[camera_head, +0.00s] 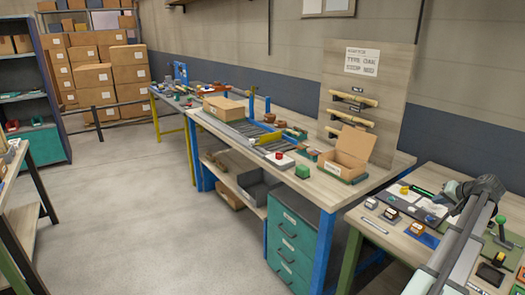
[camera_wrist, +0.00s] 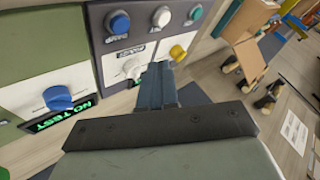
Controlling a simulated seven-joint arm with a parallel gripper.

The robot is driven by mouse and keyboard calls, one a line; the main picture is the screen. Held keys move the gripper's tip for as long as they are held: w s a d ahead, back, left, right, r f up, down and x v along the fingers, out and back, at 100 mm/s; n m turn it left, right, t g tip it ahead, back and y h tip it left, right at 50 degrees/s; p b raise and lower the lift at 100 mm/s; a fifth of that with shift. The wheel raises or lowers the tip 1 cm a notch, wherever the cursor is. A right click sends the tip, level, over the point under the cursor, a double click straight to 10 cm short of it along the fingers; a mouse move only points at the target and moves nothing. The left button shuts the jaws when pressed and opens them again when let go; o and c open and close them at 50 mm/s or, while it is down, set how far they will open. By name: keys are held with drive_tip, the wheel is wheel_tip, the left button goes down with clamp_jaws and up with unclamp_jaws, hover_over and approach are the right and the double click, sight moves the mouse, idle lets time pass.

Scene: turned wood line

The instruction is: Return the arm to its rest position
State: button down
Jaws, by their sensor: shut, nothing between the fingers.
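My gripper (camera_wrist: 158,85) shows in the wrist view with its grey fingers shut together and nothing between them. In the head view my grey arm (camera_head: 462,245) reaches up over the right-hand bench (camera_head: 370,232), bending at a dark joint near the bench's back. The gripper's fingers are hard to make out there.
The panel carries blue (camera_wrist: 118,23), white (camera_wrist: 161,16) and yellow (camera_wrist: 177,52) controls; a "NO TEST" display (camera_wrist: 65,116) is left. An open cardboard box (camera_head: 348,152) stands on the long bench (camera_head: 310,187). Small parts crowd the right-hand bench. The floor (camera_head: 150,215) is clear.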

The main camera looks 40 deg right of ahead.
drive_tip(key=w+a+f+n+y, duration=0.1)
drive_tip(key=w+a+f+y, duration=0.15)
drive_tip(key=w+a, duration=0.9)
drive_tip(key=w+a+f+n+y, duration=0.1)
drive_tip(key=w+a+n+y, duration=0.15)
drive_tip(key=w+a, duration=0.9)
drive_tip(key=w+a+f+n+g+y, duration=0.1)
drive_tip(key=w+a+f+g+y, duration=0.2)
drive_tip(key=a+f, duration=0.85)
drive_tip(key=w+a+f+n+g, duration=0.15)
drive_tip(key=w+a+f, duration=0.25)
drive_tip(key=a+f, duration=0.75)
drive_tip(key=s+a+f+n+g, duration=0.1)
drive_tip(key=s+a+f+g, duration=0.25)
drive_tip(key=a+f, duration=0.7)
drive_tip(key=s+a+f+n+g, duration=0.25)
drive_tip(key=s+a+f, duration=0.4)
drive_tip(key=a, duration=0.75)
drive_tip(key=s+a+f+n+g+h, duration=0.2)
drive_tip(key=s+a+f, duration=0.3)
drive_tip(key=s, duration=0.5)
drive_tip(key=s+a+f+n+g+h, duration=0.2)
drive_tip(key=s+a+f, duration=0.4)
drive_tip(key=s, duration=0.4)
drive_tip(key=shift+a+g, duration=0.15)
drive_tip(key=shift+g, duration=0.2)
